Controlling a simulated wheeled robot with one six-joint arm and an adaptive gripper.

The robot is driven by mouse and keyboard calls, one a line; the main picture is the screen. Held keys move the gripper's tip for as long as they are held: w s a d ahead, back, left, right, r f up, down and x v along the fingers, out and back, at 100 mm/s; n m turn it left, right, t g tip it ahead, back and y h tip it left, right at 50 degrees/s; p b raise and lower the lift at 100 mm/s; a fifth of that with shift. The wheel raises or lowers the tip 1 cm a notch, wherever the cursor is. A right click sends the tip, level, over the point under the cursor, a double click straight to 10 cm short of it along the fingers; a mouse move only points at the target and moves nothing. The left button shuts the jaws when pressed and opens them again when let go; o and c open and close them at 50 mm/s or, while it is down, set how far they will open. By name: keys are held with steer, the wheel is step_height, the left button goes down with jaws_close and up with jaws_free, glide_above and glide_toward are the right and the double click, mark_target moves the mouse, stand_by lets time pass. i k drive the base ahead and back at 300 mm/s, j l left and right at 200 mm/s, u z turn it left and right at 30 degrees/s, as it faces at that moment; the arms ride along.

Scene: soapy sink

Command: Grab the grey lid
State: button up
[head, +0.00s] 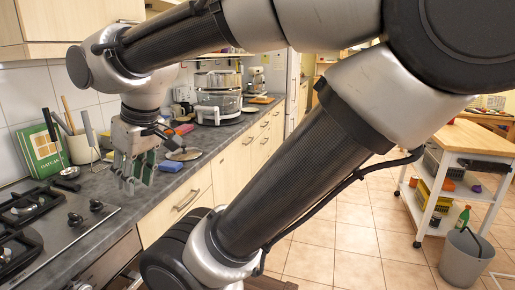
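A flat, round grey lid (184,154) lies on the dark countertop, just right of my gripper. My gripper (135,180) points down over the counter near its front edge, to the left of the lid and apart from it. Its fingers look spread with a gap between them, and I see nothing held there. The fingers hide part of the counter behind them.
A gas stove (45,225) is at left, with a green book (41,150) and a utensil pot (80,147) behind. A clear-sided appliance (218,105) stands farther back.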

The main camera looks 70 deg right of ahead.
mark_target(185, 152)
steer(key=l+z, duration=0.1)
steer(key=z, duration=1.2)
steer(key=i+l, duration=0.25)
steer(key=l, duration=0.2)
steer(key=i+l+z, duration=0.1)
steer(key=i+l, duration=0.15)
steer(key=l, duration=0.2)
steer(key=i+l, duration=0.25)
steer(key=l, duration=0.2)
steer(key=i+l, duration=0.25)
steer(key=l, duration=0.15)
steer(key=l+z, duration=0.05)
